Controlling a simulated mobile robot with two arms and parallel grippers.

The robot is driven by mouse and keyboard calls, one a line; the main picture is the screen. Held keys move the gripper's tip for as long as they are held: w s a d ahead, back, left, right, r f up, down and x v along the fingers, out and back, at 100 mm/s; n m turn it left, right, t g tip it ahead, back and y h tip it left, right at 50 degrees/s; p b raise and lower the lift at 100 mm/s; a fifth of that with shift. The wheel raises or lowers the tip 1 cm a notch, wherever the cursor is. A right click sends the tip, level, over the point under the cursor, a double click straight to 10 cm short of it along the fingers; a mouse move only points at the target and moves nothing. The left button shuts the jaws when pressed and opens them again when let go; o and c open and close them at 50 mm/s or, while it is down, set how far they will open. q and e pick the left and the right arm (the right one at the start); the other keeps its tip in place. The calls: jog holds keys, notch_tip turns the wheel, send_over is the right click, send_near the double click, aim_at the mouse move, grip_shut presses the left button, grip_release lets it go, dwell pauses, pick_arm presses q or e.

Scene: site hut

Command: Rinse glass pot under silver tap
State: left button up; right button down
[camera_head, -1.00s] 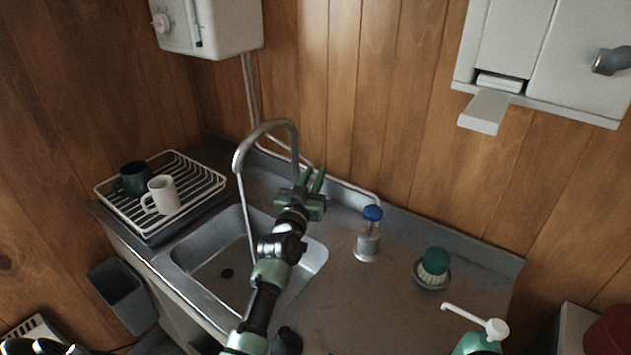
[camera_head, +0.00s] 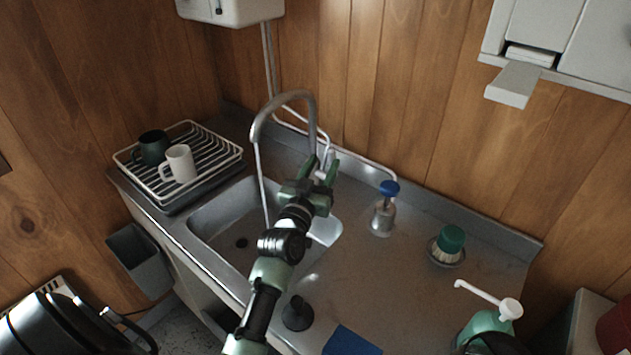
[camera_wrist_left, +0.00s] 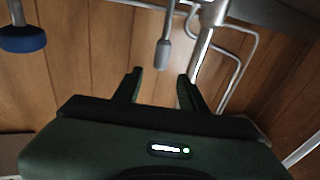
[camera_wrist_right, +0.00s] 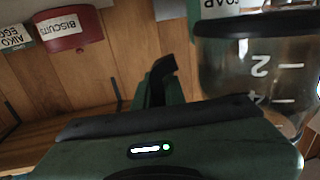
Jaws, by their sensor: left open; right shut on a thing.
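The silver tap (camera_head: 283,97) arches over the steel sink (camera_head: 215,222). A thin pale line like a water stream falls from its spout into the sink. My left gripper (camera_head: 326,168) is open beside the tap's base. In the left wrist view its open fingers (camera_wrist_left: 158,90) point toward a grey rod-like lever (camera_wrist_left: 163,52), with the tap's post (camera_wrist_left: 207,45) to the right; nothing is between the fingers. The glass pot (camera_wrist_right: 258,68), with white number marks and a dark band, fills the right of the right wrist view.
A rack (camera_head: 205,160) with a white mug (camera_head: 179,163) and a dark mug stands left of the sink. A blue-topped dispenser (camera_head: 383,212), a green-topped brush (camera_head: 449,243) and a green pump bottle (camera_head: 487,325) stand right. The counter between is mostly clear.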

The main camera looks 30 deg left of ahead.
pick_arm(q)
jog(key=v, duration=0.5)
jog(key=shift+s+b, duration=0.2)
jog(key=shift+b, duration=0.15)
